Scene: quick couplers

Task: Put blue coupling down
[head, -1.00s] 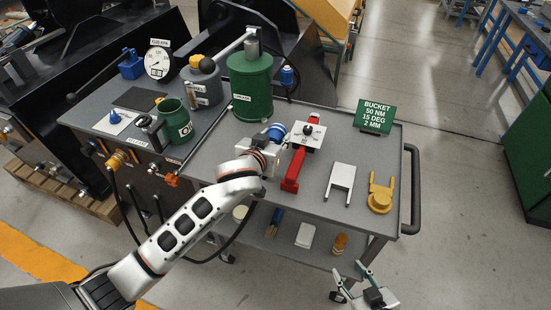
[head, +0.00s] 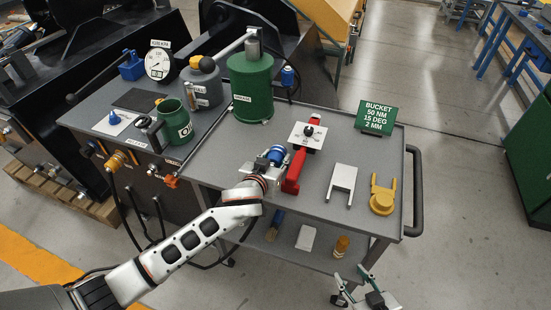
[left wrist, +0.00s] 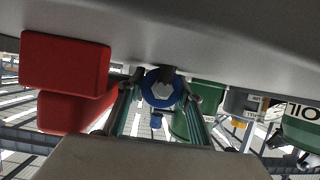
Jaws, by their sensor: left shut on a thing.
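My left gripper (head: 272,163) is shut on the blue coupling (head: 277,154), over or on the grey cart top, just left of the red tool (head: 295,172). In the left wrist view the blue coupling (left wrist: 152,99) shows end-on, a blue ring with a pale centre, between the two fingertips of my left gripper (left wrist: 163,92). I cannot tell whether it touches the cart top. My right gripper (head: 354,283) is open and empty, low beyond the cart's front edge.
A white plate with a black knob (head: 308,135), a grey fork (head: 341,184) and a yellow fork piece (head: 382,195) lie to the right on the cart (head: 335,130). Another blue fitting (head: 288,76) is at the back.

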